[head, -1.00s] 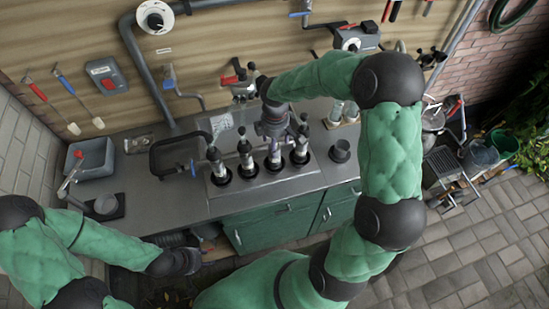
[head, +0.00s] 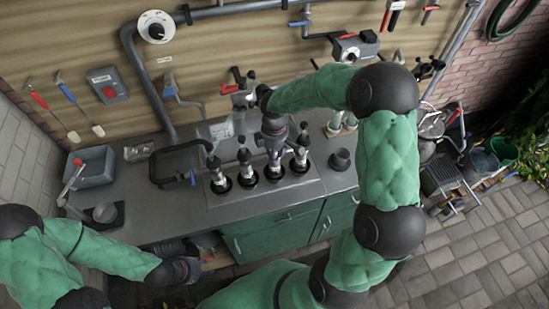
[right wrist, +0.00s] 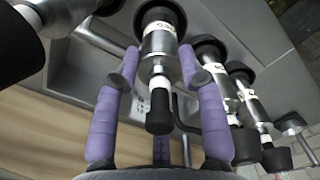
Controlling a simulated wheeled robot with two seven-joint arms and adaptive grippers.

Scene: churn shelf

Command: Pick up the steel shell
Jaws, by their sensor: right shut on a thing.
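Several steel shells with black tops and black base rings stand in a row on the counter; the leftmost (head: 219,179) and the rightmost (head: 300,158) show in the head view. My right gripper (head: 274,148) comes down from above on the third shell from the left (head: 274,166). In the right wrist view, the purple fingers of my right gripper (right wrist: 160,80) are shut on either side of this steel shell (right wrist: 160,45). I cannot tell whether its base is lifted. My left gripper (head: 185,270) hangs low in front of the counter, away from the shells; its jaws are unclear.
Neighbouring shells stand close on both sides of the held one. A black bent pipe (head: 160,160) is left of the row, and a dark cup (head: 340,158) is right. A grey sink box (head: 93,166) stands far left.

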